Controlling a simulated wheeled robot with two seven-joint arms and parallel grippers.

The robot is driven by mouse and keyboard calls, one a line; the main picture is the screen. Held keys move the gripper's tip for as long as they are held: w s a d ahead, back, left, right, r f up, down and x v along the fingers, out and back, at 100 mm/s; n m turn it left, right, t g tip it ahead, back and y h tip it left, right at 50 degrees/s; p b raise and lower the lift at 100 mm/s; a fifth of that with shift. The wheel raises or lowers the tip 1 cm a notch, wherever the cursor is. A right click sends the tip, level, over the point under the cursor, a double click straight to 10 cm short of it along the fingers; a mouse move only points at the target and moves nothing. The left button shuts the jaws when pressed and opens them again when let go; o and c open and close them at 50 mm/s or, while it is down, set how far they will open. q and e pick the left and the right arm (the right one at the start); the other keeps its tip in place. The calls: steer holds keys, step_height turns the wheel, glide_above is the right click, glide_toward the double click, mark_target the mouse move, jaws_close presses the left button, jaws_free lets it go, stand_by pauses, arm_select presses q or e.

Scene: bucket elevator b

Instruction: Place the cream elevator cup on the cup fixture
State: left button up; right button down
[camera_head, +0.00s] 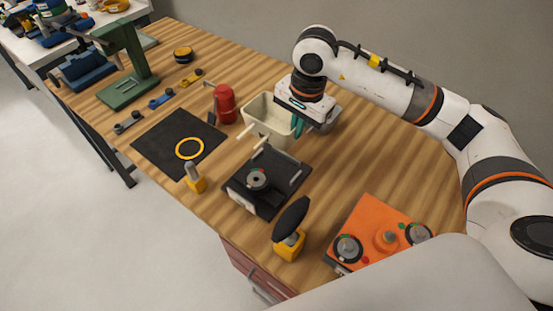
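The cream elevator cup (259,111) is an open, box-like cream container near the middle of the wooden bench. My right gripper (297,128) points down at the cup's right side, with teal fingers by its right rim. I cannot tell whether the fingers touch or grip the cup. A dark block (287,174) with a round grey knob and light pegs at its far side stands just in front of the cup; it looks like the cup fixture. The cup's right end is partly hidden by the gripper. My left gripper is not in view.
A red canister (225,103) stands left of the cup. A black mat (158,139) with a yellow ring lies farther left. A yellow-based tool with a black top (290,243) and an orange control box (366,220) are in front.

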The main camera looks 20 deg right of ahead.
step_height(320, 180, down, 10)
steer(key=shift+d+f+p, duration=0.1)
steer(key=shift+f+p, duration=0.1)
steer(key=shift+p, duration=0.3)
step_height(320, 180, down, 4)
steer(key=shift+f+p, duration=0.2)
steer(key=shift+p, duration=0.4)
steer(key=shift+f, duration=0.1)
steer(key=shift+f+b, duration=0.1)
steer(key=shift+b, duration=0.2)
steer(key=c, duration=1.6)
jaws_free()
steer(key=shift+c, duration=0.2)
